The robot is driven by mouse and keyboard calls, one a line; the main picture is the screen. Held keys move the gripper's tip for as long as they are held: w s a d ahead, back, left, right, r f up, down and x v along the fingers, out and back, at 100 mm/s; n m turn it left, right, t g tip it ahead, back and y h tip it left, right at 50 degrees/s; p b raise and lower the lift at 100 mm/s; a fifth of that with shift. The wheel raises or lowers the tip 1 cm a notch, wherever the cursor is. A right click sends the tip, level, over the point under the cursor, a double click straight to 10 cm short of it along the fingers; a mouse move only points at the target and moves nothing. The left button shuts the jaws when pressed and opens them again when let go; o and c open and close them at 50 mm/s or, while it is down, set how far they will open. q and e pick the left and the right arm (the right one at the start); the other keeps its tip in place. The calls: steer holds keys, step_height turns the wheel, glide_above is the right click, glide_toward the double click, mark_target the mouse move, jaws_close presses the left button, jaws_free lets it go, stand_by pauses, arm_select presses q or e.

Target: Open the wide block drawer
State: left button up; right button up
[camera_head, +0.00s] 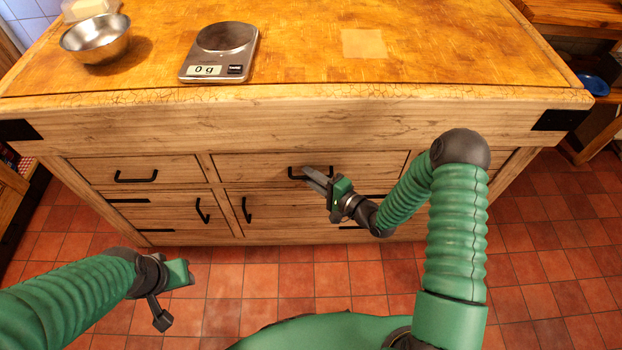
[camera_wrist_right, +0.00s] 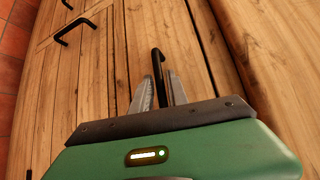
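The wide drawer (camera_head: 260,165) is in the upper middle of the wooden block's front, and its face looks flush with the front. Its black bar handle (camera_head: 295,172) also shows in the right wrist view (camera_wrist_right: 157,58). My right gripper (camera_head: 308,174) is at this handle. In the right wrist view its two grey fingers (camera_wrist_right: 160,88) lie close on either side of the handle bar, and they look closed on it.
A narrower drawer (camera_head: 136,171) is to the left, with black-handled doors and drawers below. The worktop (camera_head: 300,50) carries a metal bowl (camera_head: 96,38), a scale (camera_head: 220,52) reading 0 g and a pale square (camera_head: 364,43). The tiled floor (camera_head: 260,285) before the block is clear.

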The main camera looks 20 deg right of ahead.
steer(key=shift+d, duration=0.35)
steer(key=shift+c, duration=1.6)
jaws_close()
steer(key=shift+a, duration=0.15)
steer(key=shift+s+a+f, duration=0.1)
steer(key=shift+a, duration=0.1)
